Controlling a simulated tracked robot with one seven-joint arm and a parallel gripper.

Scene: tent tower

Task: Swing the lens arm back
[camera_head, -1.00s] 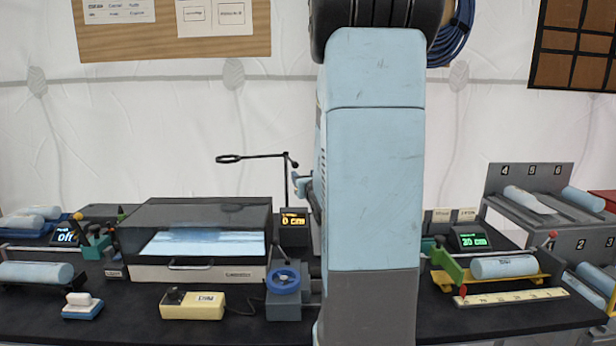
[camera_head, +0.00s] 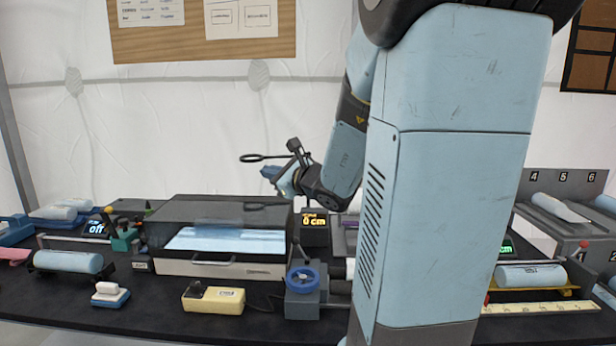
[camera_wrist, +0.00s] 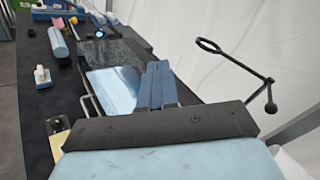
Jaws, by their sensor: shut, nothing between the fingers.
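The lens arm (camera_head: 268,157) is a thin black rod with a ring at its left end. It stands out to the left from a post, over the light box (camera_head: 222,266). In the wrist view the lens arm (camera_wrist: 240,63) is at the right, with its ring toward the middle and a dark knob at its other end. My gripper (camera_head: 268,172) is shut and empty, just below the rod in the head view. In the wrist view my gripper (camera_wrist: 156,68) is left of the lens arm, with a visible gap. My wrist partly hides the post.
The light box has a lit, pale blue top. A blue handwheel (camera_head: 303,279) and a yellow control box (camera_head: 214,299) are in front. A display (camera_head: 314,222) reading 0 cm stands behind the handwheel. Blue rolls lie at both sides. The white tent wall is close behind.

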